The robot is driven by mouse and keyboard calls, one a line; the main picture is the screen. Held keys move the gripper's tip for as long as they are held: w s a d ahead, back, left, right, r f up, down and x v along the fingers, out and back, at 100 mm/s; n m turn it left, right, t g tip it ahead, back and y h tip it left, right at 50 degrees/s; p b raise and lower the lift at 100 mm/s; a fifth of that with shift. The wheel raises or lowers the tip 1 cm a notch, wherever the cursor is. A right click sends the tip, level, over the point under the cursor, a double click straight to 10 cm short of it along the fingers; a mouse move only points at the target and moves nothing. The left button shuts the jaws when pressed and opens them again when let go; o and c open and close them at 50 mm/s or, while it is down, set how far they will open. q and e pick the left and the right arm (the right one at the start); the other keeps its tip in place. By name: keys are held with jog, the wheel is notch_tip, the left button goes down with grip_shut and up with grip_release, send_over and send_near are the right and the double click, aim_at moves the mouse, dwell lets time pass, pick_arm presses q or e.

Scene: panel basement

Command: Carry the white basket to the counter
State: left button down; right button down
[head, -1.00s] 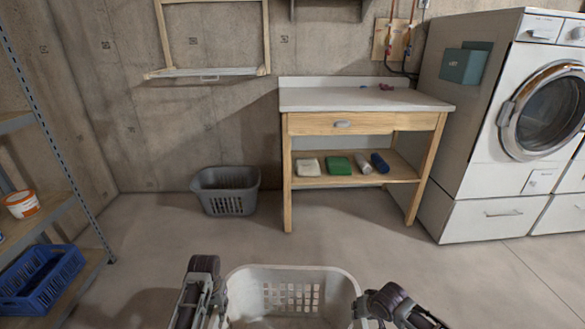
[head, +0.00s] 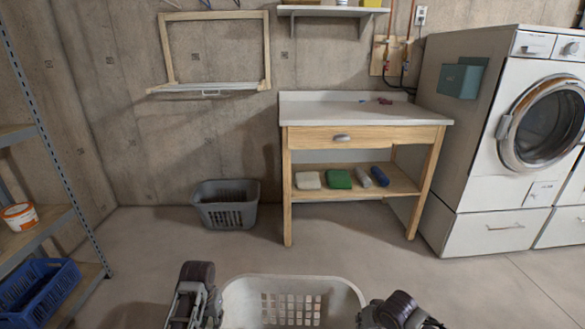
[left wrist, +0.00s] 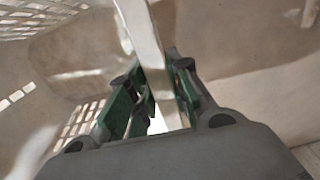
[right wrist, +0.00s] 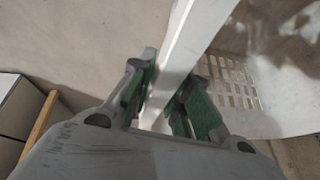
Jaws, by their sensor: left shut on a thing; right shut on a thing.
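The white basket (head: 292,291) is at the bottom middle of the head view, upright, held between my two arms. My left gripper (left wrist: 155,95) is shut on the basket's rim (left wrist: 146,45) at its left side. My right gripper (right wrist: 168,95) is shut on the basket's rim (right wrist: 185,45) at its right side. In the head view the fingertips are hidden by the wrists. The counter (head: 365,109) is a wooden table with a pale top, ahead and slightly right, apart from the basket.
A grey basket (head: 226,205) stands on the floor left of the counter. A metal shelf with a blue crate (head: 38,289) is at the left. A white washing machine (head: 505,150) stands right of the counter. The floor before the counter is clear.

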pick_arm(q)
jog(key=shift+a+r, duration=0.1)
jog(key=shift+r, duration=0.1)
pick_arm(e)
jog(key=shift+w+d+r, duration=0.1)
jog(key=shift+d+r, duration=0.05)
jog(key=shift+r, duration=0.05)
